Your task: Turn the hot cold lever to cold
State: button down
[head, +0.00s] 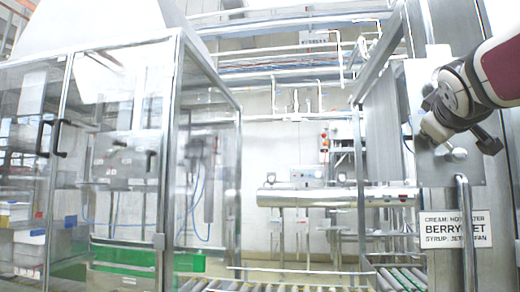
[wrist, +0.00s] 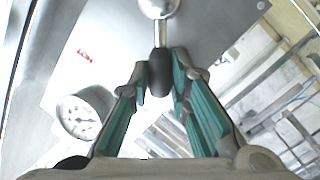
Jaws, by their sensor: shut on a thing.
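The lever has a black grip (wrist: 158,78) on a metal stem that runs to a round hub (wrist: 158,6) at the top of the wrist view. My gripper (wrist: 160,72) is shut on the black grip, with a teal-padded finger on either side. The lever is mounted on a grey metal panel (wrist: 110,35) with red lettering (wrist: 84,54) left of the stem. In the head view, my gripper (head: 440,135) is at the panel (head: 418,82) on the right. There the arm hides much of the lever, and its exact angle cannot be told.
Below the panel are a vertical metal handle (head: 465,225) and a "BERRY" sign (head: 440,237). A glass-walled machine (head: 120,150) stands on the left, and a roller conveyor (head: 390,278) lies low in the middle.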

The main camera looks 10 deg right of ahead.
jog(key=shift+f, duration=0.1)
dwell(0.4)
jog(key=c, duration=1.5)
grip_release()
jog(key=v, duration=1.2)
jog(key=shift+a+f, duration=0.1)
